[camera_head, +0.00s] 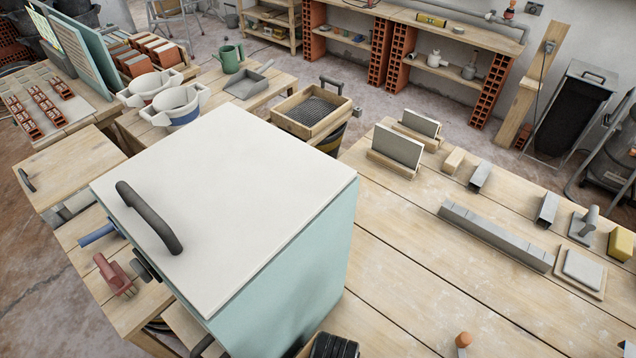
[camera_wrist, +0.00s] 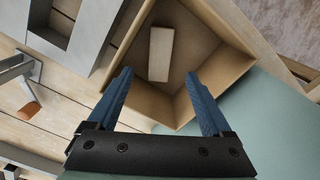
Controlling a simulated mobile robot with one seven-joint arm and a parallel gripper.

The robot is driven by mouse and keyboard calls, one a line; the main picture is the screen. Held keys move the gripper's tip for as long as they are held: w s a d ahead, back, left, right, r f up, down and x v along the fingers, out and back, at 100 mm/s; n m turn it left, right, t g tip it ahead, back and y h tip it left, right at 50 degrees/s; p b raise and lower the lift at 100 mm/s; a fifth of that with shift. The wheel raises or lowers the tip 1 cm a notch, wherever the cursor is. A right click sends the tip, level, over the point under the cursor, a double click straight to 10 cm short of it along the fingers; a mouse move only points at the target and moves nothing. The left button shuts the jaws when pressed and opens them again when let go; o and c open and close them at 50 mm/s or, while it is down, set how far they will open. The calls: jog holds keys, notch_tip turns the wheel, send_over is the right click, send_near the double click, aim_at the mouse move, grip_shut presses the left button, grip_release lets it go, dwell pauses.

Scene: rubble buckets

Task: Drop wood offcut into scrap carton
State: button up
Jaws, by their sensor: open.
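The scrap carton (camera_wrist: 228,62) is a tan open-topped box in the wrist view, at the top middle. A pale wood offcut (camera_wrist: 160,55) lies inside it, apparently flat on its floor, near the left wall. My gripper (camera_wrist: 158,76) has two blue fingers spread apart over the near part of the carton. Nothing is between the fingers, and the offcut shows beyond their tips. Neither my gripper nor the carton can be made out in the head view, where a big mint box with a white top (camera_head: 235,190) covers much of the bench.
A grey channel-shaped piece (camera_wrist: 80,30) stands left of the carton, and a tool with an orange-brown tip (camera_wrist: 30,110) lies further left. A mint surface (camera_wrist: 265,120) is close on the right. The head view shows blocks and tools along the right bench (camera_head: 420,270).

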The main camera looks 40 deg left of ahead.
notch_tip(320, 180, up, 13)
jog(key=shift+p, duration=0.35)
dwell(0.5)
jog(key=w+r+m+t+y+b, duration=0.1)
jog(key=w+r+t, duration=0.4)
jog(key=w, duration=0.5)
jog(key=w+d+r+m+t+y+b, duration=0.1)
jog(key=w+r+t, duration=0.45)
jog(key=r, duration=0.55)
jog(key=w+d+r+m+t+b, duration=0.1)
jog(key=w+r+t, duration=0.3)
jog(key=w+r, duration=0.55)
jog(key=s+d+r+t, duration=0.1)
jog(key=s+r+t, duration=0.1)
jog(key=r, duration=0.5)
jog(key=s+d+r+m+t+b, duration=0.1)
jog(key=d+r+t, duration=0.15)
jog(key=r, duration=0.45)
jog(key=s+d+r+t, duration=0.1)
jog(key=s+r+t, duration=0.15)
jog(key=r, duration=0.45)
jog(key=s+d+r+m+t+h+b, duration=0.1)
jog(key=s+r+t, duration=0.5)
jog(key=r, duration=0.6)
jog(key=s+d+h, duration=0.1)
jog(key=s+d, duration=0.1)
jog(key=shift+s+m, duration=0.3)
